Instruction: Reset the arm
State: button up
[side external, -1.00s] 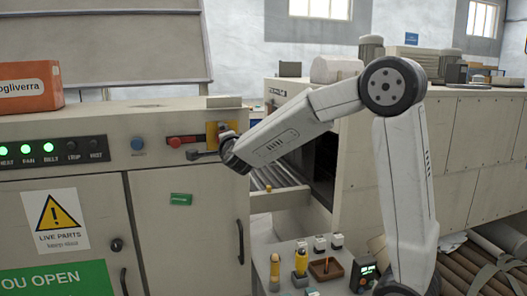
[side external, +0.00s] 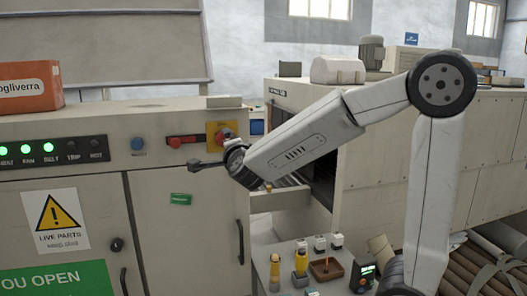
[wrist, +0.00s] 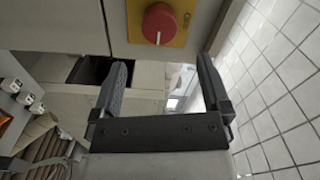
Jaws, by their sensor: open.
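My gripper (side external: 207,164) is in front of the control cabinet (side external: 185,230) in the side external view, just below the panel's switches. In the wrist view my gripper (wrist: 160,75) has its two dark fingers wide apart with nothing between them.
The heat tunnel (side external: 400,150) stands behind my arm. A small bench (side external: 330,288) with yellow-handled tools (side external: 301,262) lies below. An orange box (side external: 32,85) sits on the cabinet at left. Three green lamps (side external: 28,148) are lit.

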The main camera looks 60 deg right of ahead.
dwell(0.3)
jog(key=a+f+n+g+y, duration=0.2)
jog(key=a+f+n+y, duration=0.9)
jog(key=f+n, duration=0.4)
jog(key=s+a+f+n+g+y, duration=0.1)
jog(key=s+a+f+n+g, duration=0.2)
jog(key=s+f+n+g, duration=0.5)
jog(key=s+f+n, duration=0.1)
jog(key=s+f, duration=0.2)
jog(key=s, duration=0.3)
jog(key=shift+s+a+f+y, duration=0.4)
